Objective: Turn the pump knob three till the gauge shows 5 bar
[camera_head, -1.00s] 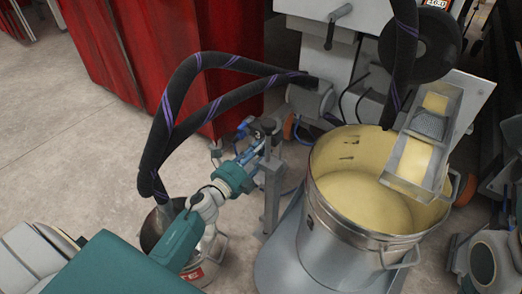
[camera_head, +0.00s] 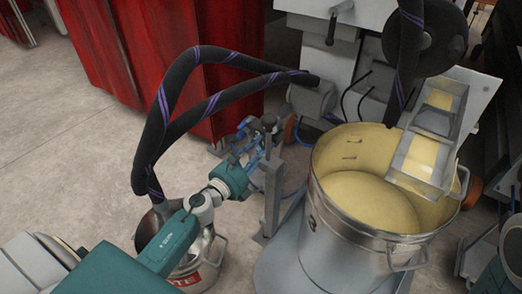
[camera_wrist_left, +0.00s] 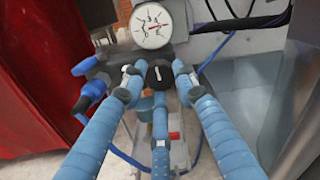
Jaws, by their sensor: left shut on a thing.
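The black pump knob (camera_wrist_left: 158,75) with a pale mark on its top shows in the left wrist view. The round white gauge (camera_wrist_left: 151,25) is just above it. Its needle seems to point toward the right side of the dial, but the numbers are too small to read. My left gripper (camera_wrist_left: 158,84) has its blue fingers closed around the knob, two at the sides and one in front. In the head view my left gripper (camera_head: 255,138) is at the pump beside the grey post, and the knob and gauge cannot be made out there.
A large steel pot (camera_head: 345,240) with yellow contents stands right of the pump. A smaller metal bucket (camera_head: 205,265) is below my left arm. Black hoses (camera_head: 160,115) arch over the arm. Red curtains (camera_head: 165,60) hang behind; the floor at left is clear.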

